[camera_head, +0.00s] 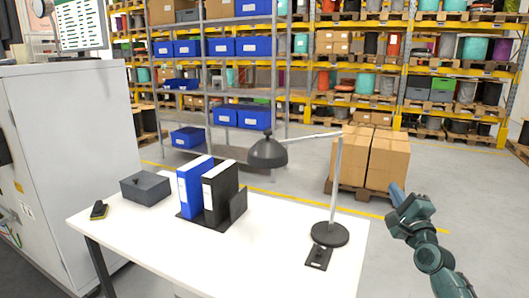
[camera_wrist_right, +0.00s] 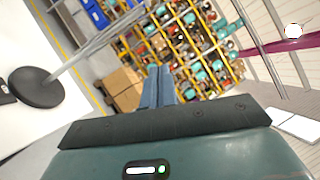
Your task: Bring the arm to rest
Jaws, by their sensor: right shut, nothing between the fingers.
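My right gripper (camera_head: 397,194) is raised to the right of the white table, beyond its right edge and apart from it. Its blue-grey fingers are together, with nothing between them. In the right wrist view the closed fingers (camera_wrist_right: 157,86) point away toward the far shelving. My right arm shows behind the gripper at the right of the head view. My left gripper is in neither view.
The white table (camera_head: 277,262) carries a lamp (camera_head: 330,234), binders (camera_head: 221,190), a grey box (camera_head: 145,188) and small dark items. The lamp base (camera_wrist_right: 36,88) is left of the gripper. Cartons (camera_head: 387,160) stand on a pallet behind. A grey cabinet (camera_head: 62,150) stands left.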

